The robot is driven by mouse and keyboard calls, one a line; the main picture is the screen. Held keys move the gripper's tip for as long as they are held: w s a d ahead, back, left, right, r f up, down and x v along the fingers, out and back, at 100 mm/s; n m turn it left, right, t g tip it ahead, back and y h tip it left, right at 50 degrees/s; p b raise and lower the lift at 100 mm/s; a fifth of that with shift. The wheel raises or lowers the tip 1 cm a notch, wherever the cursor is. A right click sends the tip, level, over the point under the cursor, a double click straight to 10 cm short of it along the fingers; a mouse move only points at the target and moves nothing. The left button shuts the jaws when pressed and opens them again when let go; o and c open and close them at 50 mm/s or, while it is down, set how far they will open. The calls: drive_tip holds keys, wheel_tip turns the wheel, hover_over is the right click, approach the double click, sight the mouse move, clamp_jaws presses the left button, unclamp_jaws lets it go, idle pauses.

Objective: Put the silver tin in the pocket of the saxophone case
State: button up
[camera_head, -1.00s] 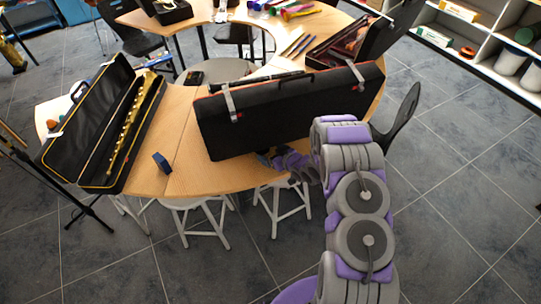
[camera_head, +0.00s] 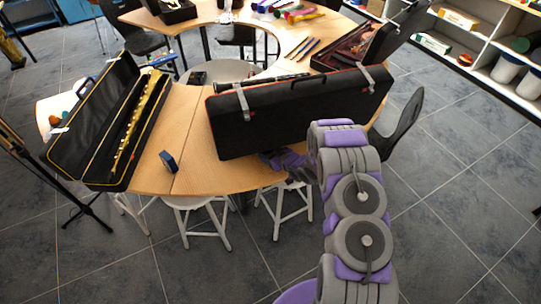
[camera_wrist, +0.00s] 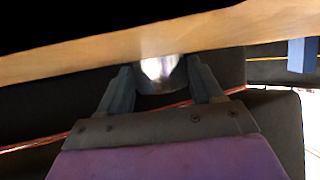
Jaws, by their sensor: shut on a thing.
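My gripper (camera_head: 275,160) is at the front edge of the table, low against the near side of a big black case with red piping (camera_head: 300,112). In the wrist view its fingers are shut on the shiny silver tin (camera_wrist: 160,69). Only part of the tin shows between them, and the head view does not show it. Another black case, long and with yellow piping (camera_head: 86,123), lies open at the left with a straight golden instrument (camera_head: 133,125) in it. I cannot make out a pocket in either case.
A small blue box (camera_head: 168,161) stands on the curved wooden table (camera_head: 205,178), with bare tabletop around it. White stools (camera_head: 190,222) stand under the near edge. A music stand is at the far left and a black chair (camera_head: 408,125) at the right.

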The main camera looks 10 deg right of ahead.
drive_tip(key=shift+a, duration=0.1)
drive_tip(key=shift+c, duration=0.5)
drive_tip(key=shift+d, duration=0.9)
drive_tip(key=shift+s+d+p, duration=0.15)
drive_tip(key=shift+s+p, duration=0.1)
drive_tip(key=shift+p, duration=0.1)
drive_tip(key=s+d+p, duration=0.1)
drive_tip(key=s+d, duration=0.3)
drive_tip(key=s, duration=0.3)
drive_tip(key=s+d+p, duration=0.1)
drive_tip(key=s+d, duration=0.3)
drive_tip(key=s, duration=0.4)
drive_tip(key=shift+s, duration=0.15)
